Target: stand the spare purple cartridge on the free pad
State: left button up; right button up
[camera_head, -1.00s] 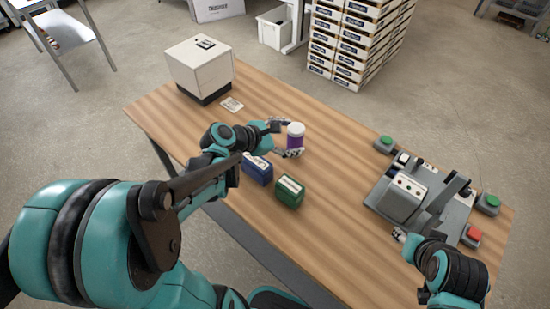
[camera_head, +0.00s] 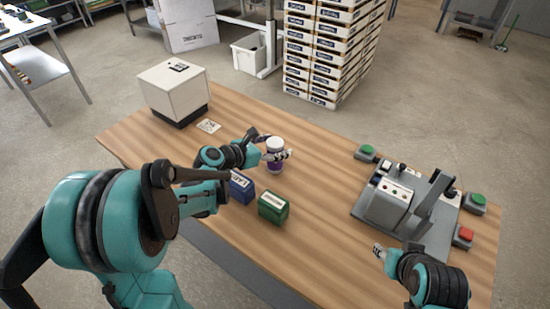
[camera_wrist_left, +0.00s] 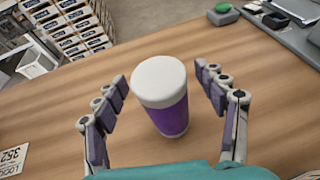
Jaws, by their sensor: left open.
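The purple cartridge (camera_head: 274,166) with a white cap stands upright on the wooden table. It also shows in the left wrist view (camera_wrist_left: 172,118). My left gripper (camera_head: 276,148) is open, with fingers on both sides of the cartridge. In the left wrist view the left gripper (camera_wrist_left: 161,78) shows a gap between each row of fingers and the cartridge. My right gripper (camera_head: 378,251) is low over the table in front of the grey machine; its opening is too small to judge. I cannot pick out a free pad in these views.
A blue box (camera_head: 241,188) and a green box (camera_head: 273,208) stand close in front of the cartridge. The grey machine (camera_head: 388,208), with green and red buttons around it, is at right. A white box (camera_head: 173,88) and a label card (camera_head: 208,126) are at the far left.

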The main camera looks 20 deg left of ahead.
jog(key=shift+r, duration=0.1)
pick_arm(q)
jog(key=shift+s+r, duration=0.1)
jog(key=c, duration=0.4)
pick_arm(e)
jog(key=shift+s, duration=0.1)
pick_arm(q)
jog(key=c, duration=1.2)
